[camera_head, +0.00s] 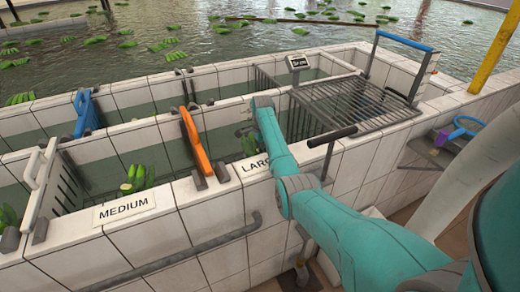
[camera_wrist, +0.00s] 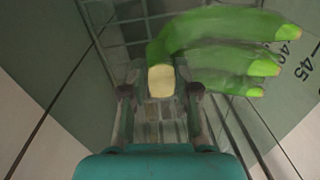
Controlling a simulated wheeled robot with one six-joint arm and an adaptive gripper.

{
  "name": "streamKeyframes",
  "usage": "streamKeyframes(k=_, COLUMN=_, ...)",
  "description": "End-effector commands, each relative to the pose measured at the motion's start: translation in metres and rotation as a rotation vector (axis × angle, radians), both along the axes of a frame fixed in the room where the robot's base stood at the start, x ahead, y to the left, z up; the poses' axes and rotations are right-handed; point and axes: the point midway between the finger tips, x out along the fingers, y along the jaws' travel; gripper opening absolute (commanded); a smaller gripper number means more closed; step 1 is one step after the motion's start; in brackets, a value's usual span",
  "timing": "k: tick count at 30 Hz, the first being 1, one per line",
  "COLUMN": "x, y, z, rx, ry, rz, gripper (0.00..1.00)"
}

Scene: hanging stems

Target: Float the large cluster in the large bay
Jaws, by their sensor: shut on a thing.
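A green banana cluster (camera_wrist: 225,45) with a pale cut crown fills the upper right of the wrist view. My gripper (camera_wrist: 160,95) is shut on its crown, and the fingers spread to the right. In the head view my arm reaches over the wall beside the LARGE label (camera_head: 256,165) into the large bay (camera_head: 228,122); the arm hides my gripper there. Some green fruit (camera_head: 249,145) shows low in that bay, left of the arm; I cannot tell if it is the held cluster. Depth numbers show on the tiled wall at the right of the wrist view.
An orange gate (camera_head: 195,143) stands left of the large bay. A blue gate (camera_head: 86,112) and a white gate (camera_head: 45,188) stand farther left. The MEDIUM label (camera_head: 124,207) marks the neighbouring bay, which holds bananas (camera_head: 133,180). A metal rack (camera_head: 352,105) lies right of my arm.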

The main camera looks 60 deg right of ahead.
Motion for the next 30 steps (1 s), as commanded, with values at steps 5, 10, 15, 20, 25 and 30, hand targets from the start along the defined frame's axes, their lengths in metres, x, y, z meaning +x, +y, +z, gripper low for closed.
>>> streamKeyframes(k=5, x=-0.0002, y=0.0002, z=-0.003, rx=0.001, ry=0.001, rz=0.0, gripper=0.0)
streamKeyframes(k=10, x=-0.0003, y=0.0002, z=-0.005, rx=0.001, ry=0.001, rz=0.0, gripper=0.0)
streamKeyframes(k=15, x=-0.0003, y=0.0002, z=-0.0053, rx=0.001, ry=0.001, rz=0.0, gripper=0.0)
streamKeyframes(k=20, x=-0.0001, y=0.0002, z=-0.0052, rx=0.001, ry=0.001, rz=0.0, gripper=0.45)
streamKeyframes(k=25, x=-0.0002, y=0.0001, z=-0.0051, rx=0.0, ry=0.0, rz=0.0, gripper=0.6)
streamKeyframes(k=30, x=-0.0013, y=0.0012, z=-0.0074, rx=0.004, ry=0.003, rz=0.0, gripper=0.6)
